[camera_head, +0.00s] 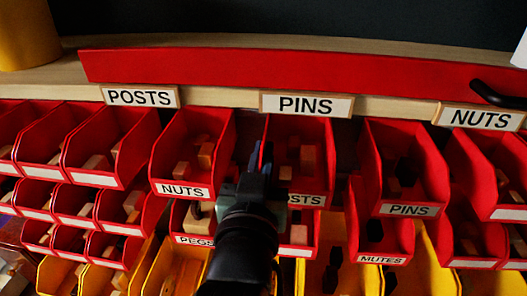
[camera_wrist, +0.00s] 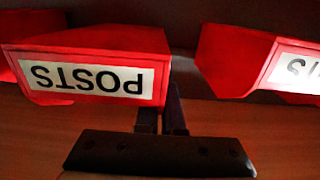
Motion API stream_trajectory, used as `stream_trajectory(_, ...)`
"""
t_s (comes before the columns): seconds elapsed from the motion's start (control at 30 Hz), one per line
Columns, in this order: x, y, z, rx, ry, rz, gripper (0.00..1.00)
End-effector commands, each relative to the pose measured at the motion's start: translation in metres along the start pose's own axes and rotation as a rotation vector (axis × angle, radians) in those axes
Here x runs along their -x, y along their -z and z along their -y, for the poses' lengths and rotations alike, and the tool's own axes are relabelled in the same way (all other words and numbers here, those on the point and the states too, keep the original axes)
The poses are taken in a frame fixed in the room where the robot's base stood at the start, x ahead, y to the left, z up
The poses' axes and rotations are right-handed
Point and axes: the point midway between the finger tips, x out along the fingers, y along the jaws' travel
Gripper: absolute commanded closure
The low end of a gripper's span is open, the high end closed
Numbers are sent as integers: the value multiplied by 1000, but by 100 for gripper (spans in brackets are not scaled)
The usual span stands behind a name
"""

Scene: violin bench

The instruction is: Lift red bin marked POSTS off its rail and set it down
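The red bin marked POSTS (camera_head: 311,200) hangs under the PINS sign in the head view, with blocks inside. My arm hides its lower left and the start of its label. Its upside-down POSTS label and front fill the upper left of the wrist view (camera_wrist: 15,65). My gripper (camera_head: 261,155) points at this bin's left side wall. In the wrist view, my two dark fingers (camera_wrist: 161,118) stand close together with a narrow gap, at the bin's right edge. One finger runs up beside that edge; the other disappears behind the bin. I cannot tell whether they press on the wall.
A NUTS bin (camera_head: 182,190) hangs close to the left, and a PINS bin (camera_head: 409,210) to the right across a dark gap. PEGS (camera_head: 195,240) and MUTES (camera_head: 383,260) bins sit below. Yellow bins (camera_head: 175,270) line the bottom.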

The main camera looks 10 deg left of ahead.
Motion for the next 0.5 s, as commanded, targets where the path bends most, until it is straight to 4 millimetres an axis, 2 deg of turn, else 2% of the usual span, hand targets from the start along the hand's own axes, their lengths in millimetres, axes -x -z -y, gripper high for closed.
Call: stream_trajectory(0.5,8,0,0,0,0,-1,100)
